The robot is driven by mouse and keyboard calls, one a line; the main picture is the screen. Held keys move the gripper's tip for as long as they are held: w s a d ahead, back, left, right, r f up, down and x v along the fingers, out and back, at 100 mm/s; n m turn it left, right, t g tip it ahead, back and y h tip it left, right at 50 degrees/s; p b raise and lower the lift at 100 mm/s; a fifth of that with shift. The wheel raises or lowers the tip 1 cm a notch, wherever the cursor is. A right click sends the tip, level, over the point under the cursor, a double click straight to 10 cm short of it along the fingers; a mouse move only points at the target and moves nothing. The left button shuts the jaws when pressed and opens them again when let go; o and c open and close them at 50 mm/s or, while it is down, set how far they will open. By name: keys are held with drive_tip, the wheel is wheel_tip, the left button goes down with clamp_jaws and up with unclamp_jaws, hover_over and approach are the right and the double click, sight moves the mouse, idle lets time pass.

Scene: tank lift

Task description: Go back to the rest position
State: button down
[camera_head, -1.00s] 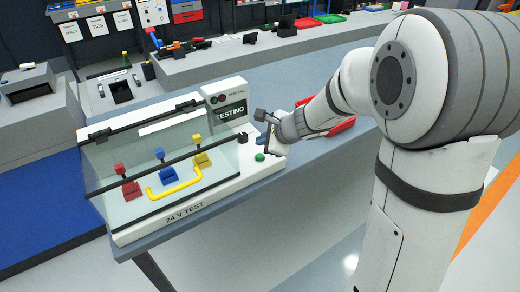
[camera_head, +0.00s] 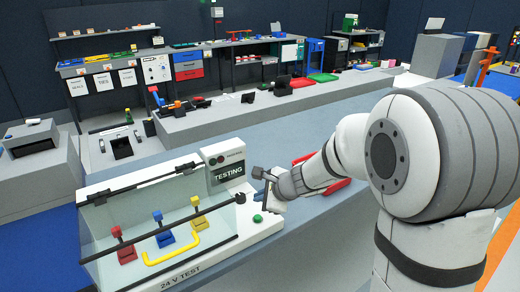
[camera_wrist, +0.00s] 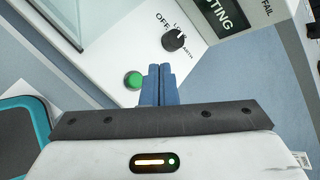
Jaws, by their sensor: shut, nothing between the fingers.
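My gripper (camera_wrist: 159,84) is shut and empty in the wrist view, its two blue fingers pressed together. It hovers near the right end of the 24 V test station, beside the green button (camera_wrist: 134,80) and the black knob (camera_wrist: 174,41). In the head view my gripper (camera_head: 268,196) is above the right end of the test station (camera_head: 265,222). The green button also shows in the head view (camera_head: 257,218).
A red tray (camera_head: 335,187) lies behind my arm, partly hidden. A bench (camera_head: 225,108) with several items runs behind. The grey-blue table (camera_head: 330,130) has free room.

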drive_tip(key=s+d+r+n+g+h, duration=0.1)
drive_tip(key=s+d+r+n+h, duration=0.1)
drive_tip(key=s+d+n, duration=0.3)
drive_tip(key=s+d+r+n+g+h, duration=0.1)
drive_tip(key=s+d+n, duration=0.4)
drive_tip(key=s, duration=0.7)
drive_tip(key=s+d+r+n+g+h, duration=0.1)
drive_tip(key=s+d+r+n+h, duration=0.1)
drive_tip(key=s+d+n, duration=0.3)
drive_tip(key=s+n+h, duration=0.1)
drive_tip(key=s+n, duration=0.1)
drive_tip(key=s, duration=0.1)
drive_tip(key=shift+s+d+r+n+h, duration=0.2)
drive_tip(key=shift+d+r+n+h, duration=0.1)
drive_tip(key=shift+r+n, duration=0.1)
